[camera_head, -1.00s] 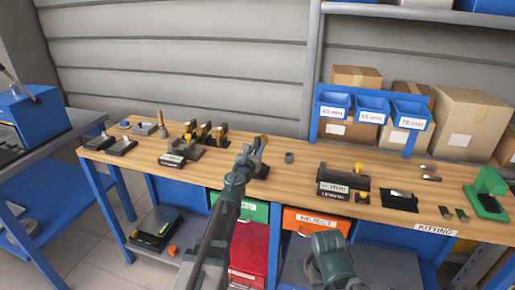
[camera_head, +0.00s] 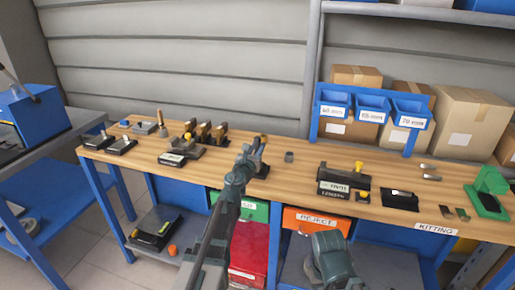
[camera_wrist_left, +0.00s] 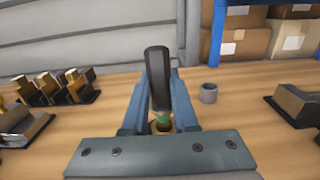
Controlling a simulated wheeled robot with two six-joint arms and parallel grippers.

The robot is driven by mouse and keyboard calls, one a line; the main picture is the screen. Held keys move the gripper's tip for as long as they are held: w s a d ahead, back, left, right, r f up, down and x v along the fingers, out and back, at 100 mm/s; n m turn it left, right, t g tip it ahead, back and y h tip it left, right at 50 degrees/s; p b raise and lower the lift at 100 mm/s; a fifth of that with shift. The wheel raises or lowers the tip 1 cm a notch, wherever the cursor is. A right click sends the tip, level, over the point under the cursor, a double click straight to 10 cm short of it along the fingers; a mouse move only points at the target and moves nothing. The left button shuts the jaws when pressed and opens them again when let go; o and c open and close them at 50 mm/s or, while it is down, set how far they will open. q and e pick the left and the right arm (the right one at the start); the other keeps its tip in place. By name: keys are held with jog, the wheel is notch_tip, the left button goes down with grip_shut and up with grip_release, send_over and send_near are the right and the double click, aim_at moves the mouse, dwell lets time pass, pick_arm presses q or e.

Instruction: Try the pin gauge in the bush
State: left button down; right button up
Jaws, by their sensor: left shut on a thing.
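My left gripper (camera_head: 254,150) is over the middle of the wooden bench. In the left wrist view its two fingers (camera_wrist_left: 160,112) are shut on a dark upright piece with a green band (camera_wrist_left: 157,76), which looks like the pin gauge. Its lower end is hidden between the fingers. A small grey hollow cylinder, which looks like the bush (camera_head: 289,157), stands upright on the bench to the right of the gripper, apart from it. It also shows in the left wrist view (camera_wrist_left: 209,93), with its dark opening upward.
Dark stands with brass tops (camera_head: 203,132) are left of the gripper. A dark labelled block (camera_head: 343,183) with a yellow knob is to the right. A green fixture (camera_head: 489,190) is at the far right. Blue bins (camera_head: 371,106) stand behind. Bench around the bush is clear.

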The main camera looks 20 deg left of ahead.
pick_arm(q)
jog(key=shift+f+b, duration=1.65)
dwell(1.7)
dwell(0.6)
jog(key=c, duration=0.6)
grip_release()
jog(key=shift+s, duration=0.1)
